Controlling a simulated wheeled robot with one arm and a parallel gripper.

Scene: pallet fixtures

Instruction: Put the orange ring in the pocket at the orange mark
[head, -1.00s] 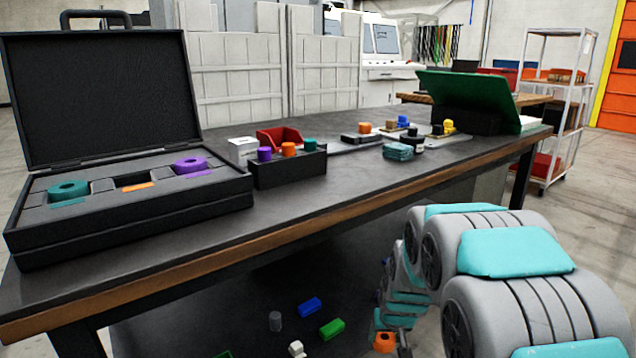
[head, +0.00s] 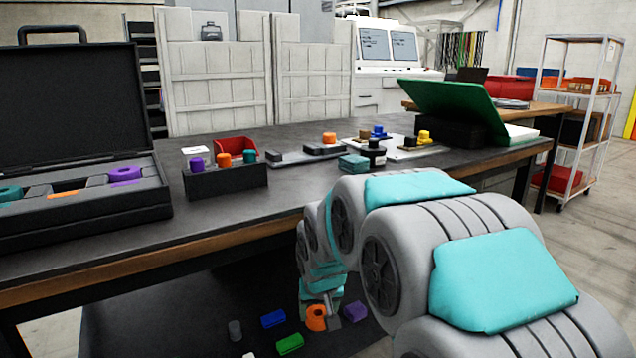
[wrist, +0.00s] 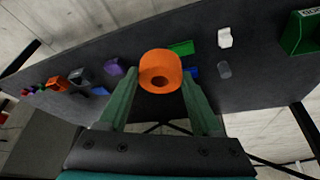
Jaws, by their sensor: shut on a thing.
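My gripper (wrist: 160,88) is shut on the orange ring (wrist: 161,66), which sits between its green fingers in the wrist view. In the head view the orange ring (head: 316,318) is low, in front of the table and below the level of its top, partly hidden by my gripper (head: 327,304). The open black case (head: 100,226) stands on the table at the left, cut by the picture edge. Its middle pocket (head: 68,186) looks empty and has an orange mark (head: 66,194) at its front. A teal ring (head: 10,193) and a purple ring (head: 125,174) sit either side.
A black holder (head: 225,184) with purple, orange and teal pieces stands right of the case. A red bin (head: 236,146) is behind it. The table's wooden front edge (head: 170,248) lies between my gripper and the case. Several loose blocks, including a green one (head: 290,344), lie below.

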